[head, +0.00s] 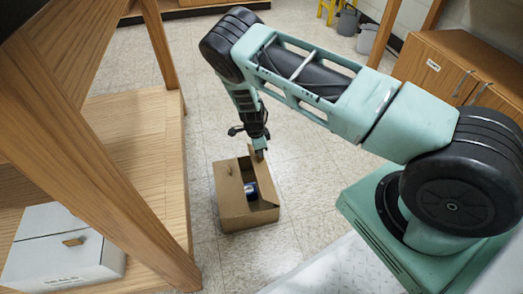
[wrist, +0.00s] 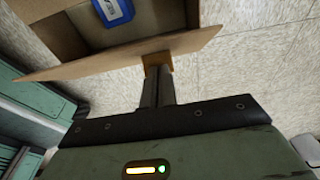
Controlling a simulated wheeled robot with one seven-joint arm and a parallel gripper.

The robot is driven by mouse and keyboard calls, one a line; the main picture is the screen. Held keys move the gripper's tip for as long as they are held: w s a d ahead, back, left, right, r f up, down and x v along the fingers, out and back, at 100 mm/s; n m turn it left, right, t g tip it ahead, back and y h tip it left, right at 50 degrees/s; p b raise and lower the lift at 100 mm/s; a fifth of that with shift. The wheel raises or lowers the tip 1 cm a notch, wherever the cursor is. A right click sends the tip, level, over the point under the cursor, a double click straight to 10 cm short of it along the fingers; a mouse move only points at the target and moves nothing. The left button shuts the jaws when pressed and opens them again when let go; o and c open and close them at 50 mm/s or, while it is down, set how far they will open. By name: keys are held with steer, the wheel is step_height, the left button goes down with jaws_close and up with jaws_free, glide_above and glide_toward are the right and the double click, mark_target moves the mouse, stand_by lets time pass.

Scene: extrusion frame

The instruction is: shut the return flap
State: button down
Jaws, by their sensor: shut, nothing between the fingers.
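A brown cardboard box (head: 250,217) stands on the floor with its top open. A blue item (head: 250,190) lies inside; it also shows in the wrist view (wrist: 113,11). A cardboard flap (wrist: 95,63) crosses the wrist view along the box's near side there, raised and slanting. My gripper (head: 259,154) points down at the far edge of the box in the head view. In the wrist view its fingers (wrist: 157,62) are shut and empty, with the tips at the flap's edge. I cannot tell whether they touch it.
A wooden shelf (head: 150,130) fills the left side, with a white carton (head: 62,250) on its lower board. Wooden cabinets (head: 455,65) stand at the right. Grey buckets (head: 367,38) and a yellow stool (head: 327,10) are at the back. Tiled floor around the box is clear.

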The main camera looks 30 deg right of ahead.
steer(key=shift+w+a+f+g+h+b, duration=0.15)
steer(key=shift+a+f+g+h+b, duration=0.25)
steer(key=shift+a+h+b, duration=0.55)
steer(key=shift+w+a+f+g+h+b, duration=0.15)
steer(key=shift+a+f+h+b, duration=0.5)
steer(key=shift+b, duration=0.5)
steer(key=shift+w+a+f+g+h+b, duration=0.2)
steer(key=shift+a+h+b, duration=0.1)
steer(key=shift+h+b, duration=0.65)
steer(key=shift+w+a+f+b, duration=0.1)
steer(key=shift+a+f+b, duration=0.45)
steer(key=shift+b, duration=0.55)
steer(key=shift+a+f+b, duration=0.2)
steer(key=shift+f+b, duration=0.1)
steer(key=shift+b, duration=0.1)
steer(key=shift+w+a, duration=0.1)
steer(key=shift+w, duration=0.05)
steer(key=shift+f, duration=0.1)
